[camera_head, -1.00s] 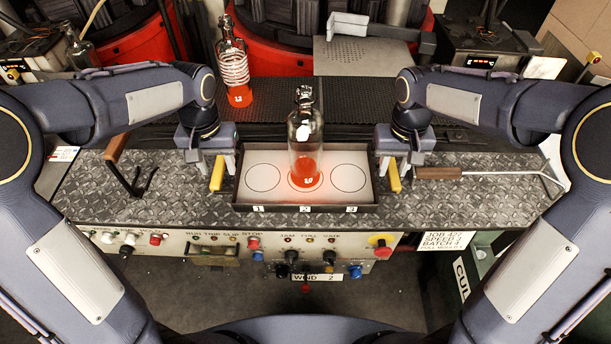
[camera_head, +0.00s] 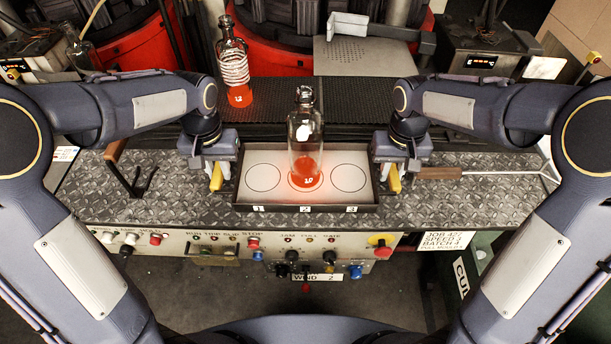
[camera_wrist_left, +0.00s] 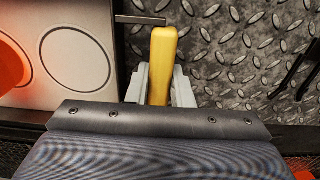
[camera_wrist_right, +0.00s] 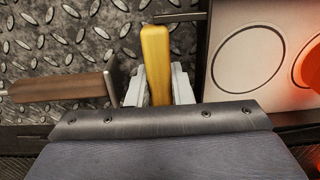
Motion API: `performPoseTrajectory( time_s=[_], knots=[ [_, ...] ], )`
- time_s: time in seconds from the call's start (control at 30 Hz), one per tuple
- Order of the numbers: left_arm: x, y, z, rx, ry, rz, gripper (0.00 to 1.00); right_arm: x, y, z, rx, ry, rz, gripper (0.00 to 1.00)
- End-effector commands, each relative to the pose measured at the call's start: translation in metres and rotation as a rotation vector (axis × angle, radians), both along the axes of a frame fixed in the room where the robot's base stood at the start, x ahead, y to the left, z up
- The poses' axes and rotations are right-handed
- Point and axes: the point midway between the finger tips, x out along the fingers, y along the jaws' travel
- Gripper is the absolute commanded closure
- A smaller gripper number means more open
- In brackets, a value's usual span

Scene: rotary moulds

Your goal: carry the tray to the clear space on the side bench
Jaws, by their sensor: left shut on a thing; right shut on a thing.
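The tray (camera_head: 262,207) is a shallow dark-rimmed tray with a pale floor, circles numbered 1 to 3 and a yellow handle at each end. It lies on the patterned metal bench top. A clear bottle (camera_head: 305,150) with a glowing orange base stands upright on circle 2; circles 1 and 3 are empty. My left gripper (camera_head: 217,178) is shut on the left yellow handle (camera_wrist_left: 162,60). My right gripper (camera_head: 395,177) is shut on the right yellow handle (camera_wrist_right: 156,60). Both wrist views show the handle between the fingers.
A wood-handled tool (camera_head: 440,172) lies right of the tray, close to my right gripper. A dark hooked tool (camera_head: 130,180) lies to the left. Another orange-based bottle (camera_head: 236,75) stands behind on the dark belt (camera_head: 340,98). A control panel (camera_head: 180,242) runs along the front edge.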

Motion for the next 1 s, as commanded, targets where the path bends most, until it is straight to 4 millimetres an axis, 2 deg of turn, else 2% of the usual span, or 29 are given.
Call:
performPoseTrajectory(
  time_s=[0.37, 0.8, 1.0],
  knots=[
    [0.001, 0.0, 0.006, -0.001, -0.003, 0.0, 1.0, 0.001, 0.0, 0.006, 0.001, -0.003, 0.0, 1.0],
    [0.001, 0.0, 0.045, -0.001, -0.003, 0.0, 1.0, 0.001, 0.0, 0.045, 0.001, -0.003, 0.0, 1.0],
    [0.001, 0.0, 0.053, 0.0, -0.003, 0.0, 1.0, 0.001, 0.0, 0.052, 0.0, -0.002, 0.0, 1.0]
  ],
)
